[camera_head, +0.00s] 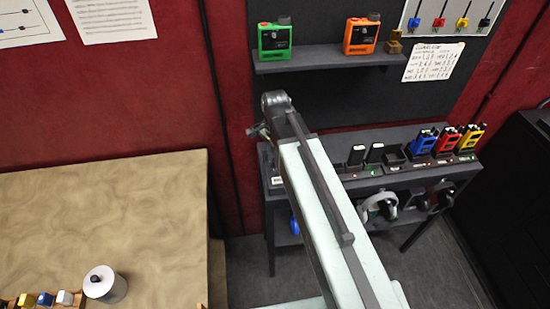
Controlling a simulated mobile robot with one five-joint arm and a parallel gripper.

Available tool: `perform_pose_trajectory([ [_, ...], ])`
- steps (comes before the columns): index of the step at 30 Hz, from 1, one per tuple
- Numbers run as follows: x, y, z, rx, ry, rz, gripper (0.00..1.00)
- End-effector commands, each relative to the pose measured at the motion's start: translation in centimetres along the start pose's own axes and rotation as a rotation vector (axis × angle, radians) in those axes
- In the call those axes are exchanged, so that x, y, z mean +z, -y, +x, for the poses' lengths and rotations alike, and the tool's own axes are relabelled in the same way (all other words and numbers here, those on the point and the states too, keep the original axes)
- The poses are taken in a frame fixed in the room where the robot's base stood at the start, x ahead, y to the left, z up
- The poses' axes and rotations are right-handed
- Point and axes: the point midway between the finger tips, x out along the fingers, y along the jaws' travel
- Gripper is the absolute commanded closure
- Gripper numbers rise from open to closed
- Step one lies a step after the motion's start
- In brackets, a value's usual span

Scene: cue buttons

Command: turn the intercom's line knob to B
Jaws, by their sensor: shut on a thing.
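I cannot make out the intercom or its line knob in the head view. The left part of the dark bench (463,168) is partly hidden behind my arm. My pale arm reaches up from the bottom to a grey joint in front of the dark wall panel. A small metal part of my arm shows just left of that joint. My gripper is not in clear sight, and what lies behind the arm is hidden.
Blue (422,143), red (446,140) and yellow (470,138) devices stand at the bench's right. Green (274,40) and orange (361,36) devices stand on a wall shelf (322,61). A tan table (110,215) with a white cylinder (105,284) fills the lower left.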

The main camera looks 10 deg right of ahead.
Motion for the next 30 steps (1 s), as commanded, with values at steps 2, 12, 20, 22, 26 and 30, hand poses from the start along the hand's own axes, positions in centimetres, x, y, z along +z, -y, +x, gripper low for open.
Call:
perform_pose_trajectory([
  [2,0.1,0.0,0.0,0.000,0.001,-0.001,1.00],
  [12,0.0,0.0,0.0,0.000,0.001,-0.002,0.57],
  [20,0.0,0.0,-0.8,0.000,0.001,-0.002,0.57],
  [22,0.0,0.0,-1.7,0.000,0.001,-0.002,0.57],
  [26,0.0,0.0,-4.0,0.000,0.001,-0.002,0.57],
  [30,0.1,0.0,-6.7,0.000,0.001,-0.002,0.57],
])
